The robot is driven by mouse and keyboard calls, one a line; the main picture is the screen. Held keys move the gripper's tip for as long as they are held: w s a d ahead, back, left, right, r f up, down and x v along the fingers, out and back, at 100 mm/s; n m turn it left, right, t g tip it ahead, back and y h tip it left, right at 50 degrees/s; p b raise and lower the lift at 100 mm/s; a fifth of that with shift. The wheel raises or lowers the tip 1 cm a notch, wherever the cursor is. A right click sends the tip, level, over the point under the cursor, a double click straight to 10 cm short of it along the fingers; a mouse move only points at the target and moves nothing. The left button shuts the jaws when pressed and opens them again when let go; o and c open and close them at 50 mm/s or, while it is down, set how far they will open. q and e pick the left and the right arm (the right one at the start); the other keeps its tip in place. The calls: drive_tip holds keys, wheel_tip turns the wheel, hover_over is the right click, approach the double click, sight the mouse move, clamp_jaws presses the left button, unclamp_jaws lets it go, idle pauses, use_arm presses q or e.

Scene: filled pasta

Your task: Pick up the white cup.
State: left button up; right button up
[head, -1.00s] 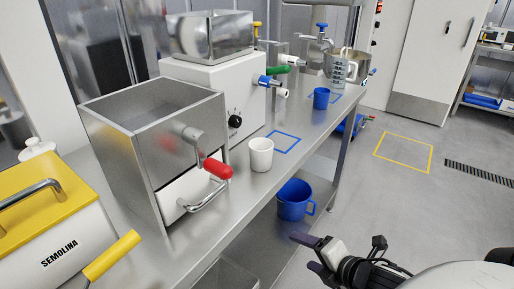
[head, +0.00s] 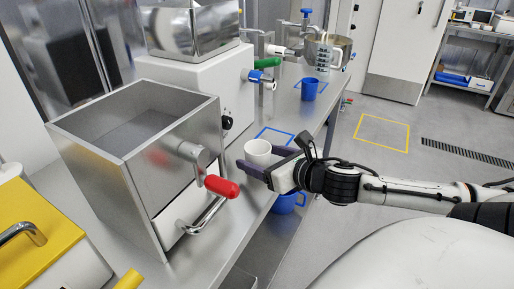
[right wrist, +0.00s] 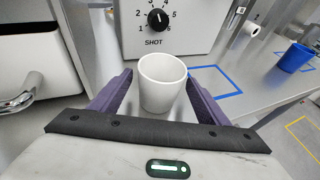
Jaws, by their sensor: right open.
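The white cup (head: 257,152) stands upright on the steel bench near its front edge; its lower part is hidden behind my right gripper in the head view. In the right wrist view the white cup (right wrist: 161,83) is centred between the two purple fingers, with a gap on each side. My right gripper (head: 268,163) is open and level with the cup, its fingers reaching toward it from the right; it also shows in the right wrist view (right wrist: 157,95). I cannot tell whether a finger touches the cup. My left gripper is not in view.
A steel hopper machine with a red handle (head: 221,187) stands left of the cup. Behind is a white machine with a dial (right wrist: 158,18). A blue square outline (head: 275,136) and a blue cup (head: 309,89) are on the bench. A blue jug (head: 287,202) sits below.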

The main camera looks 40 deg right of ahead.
drive_tip(key=shift+b+x, duration=0.45)
drive_tip(key=shift+x, duration=2.25)
drive_tip(key=c, duration=1.1)
drive_tip(key=shift+r, duration=0.1)
